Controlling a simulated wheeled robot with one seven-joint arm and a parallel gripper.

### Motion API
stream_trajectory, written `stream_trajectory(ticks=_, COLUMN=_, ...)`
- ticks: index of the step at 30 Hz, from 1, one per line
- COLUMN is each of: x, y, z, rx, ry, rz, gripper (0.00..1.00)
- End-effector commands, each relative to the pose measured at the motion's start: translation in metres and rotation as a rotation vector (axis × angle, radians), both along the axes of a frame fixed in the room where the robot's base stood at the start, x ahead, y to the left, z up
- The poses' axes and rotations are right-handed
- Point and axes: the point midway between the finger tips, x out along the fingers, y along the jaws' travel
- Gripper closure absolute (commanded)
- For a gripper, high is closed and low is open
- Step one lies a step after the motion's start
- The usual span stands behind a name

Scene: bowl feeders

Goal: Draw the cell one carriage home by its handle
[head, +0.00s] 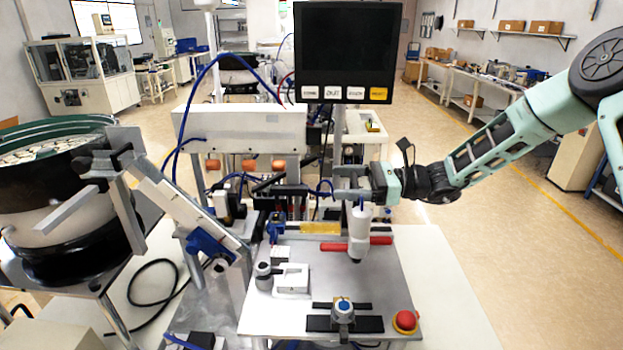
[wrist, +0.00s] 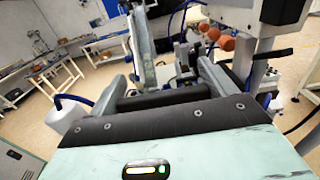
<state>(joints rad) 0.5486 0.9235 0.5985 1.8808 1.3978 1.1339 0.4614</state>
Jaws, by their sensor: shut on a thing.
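My gripper (head: 342,184) reaches in from the right and points left, at the height of the station's middle, below the screen. It is shut on a small part that I take to be the carriage handle; the fingers mostly hide it. In the wrist view my two fingers (wrist: 184,72) stretch away from the camera, with dark machine parts between and beyond them. The carriage itself I cannot make out clearly behind the fingers.
A dark screen (head: 345,45) stands above my gripper. A white housing (head: 240,130) is behind left. A bowl feeder (head: 60,200) with a sloping chute is at left. The plate (head: 385,285) carries a black slide unit (head: 318,323) and a red button (head: 405,320). The floor at right is clear.

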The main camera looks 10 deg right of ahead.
Motion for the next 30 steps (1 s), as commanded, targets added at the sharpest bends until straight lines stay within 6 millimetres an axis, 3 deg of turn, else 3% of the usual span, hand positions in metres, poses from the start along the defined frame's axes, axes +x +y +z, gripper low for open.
stream_trajectory(ticks=3, x=-0.005, y=-0.027, z=0.002, rx=0.000, ry=0.001, rz=-0.003, gripper=0.57)
stream_trajectory(ticks=9, x=-0.010, y=-0.055, z=0.001, rx=0.001, ry=0.001, rz=-0.001, gripper=0.57)
stream_trajectory(ticks=24, x=-0.012, y=-0.068, z=0.000, rx=-0.001, ry=0.000, rz=-0.004, gripper=0.58)
stream_trajectory(ticks=25, x=-0.012, y=-0.068, z=0.000, rx=-0.001, ry=0.000, rz=-0.005, gripper=0.11)
stream_trajectory(ticks=27, x=-0.012, y=-0.068, z=0.000, rx=-0.001, ry=0.000, rz=-0.004, gripper=0.00)
stream_trajectory(ticks=30, x=-0.012, y=-0.067, z=0.000, rx=0.000, ry=0.000, rz=-0.002, gripper=0.00)
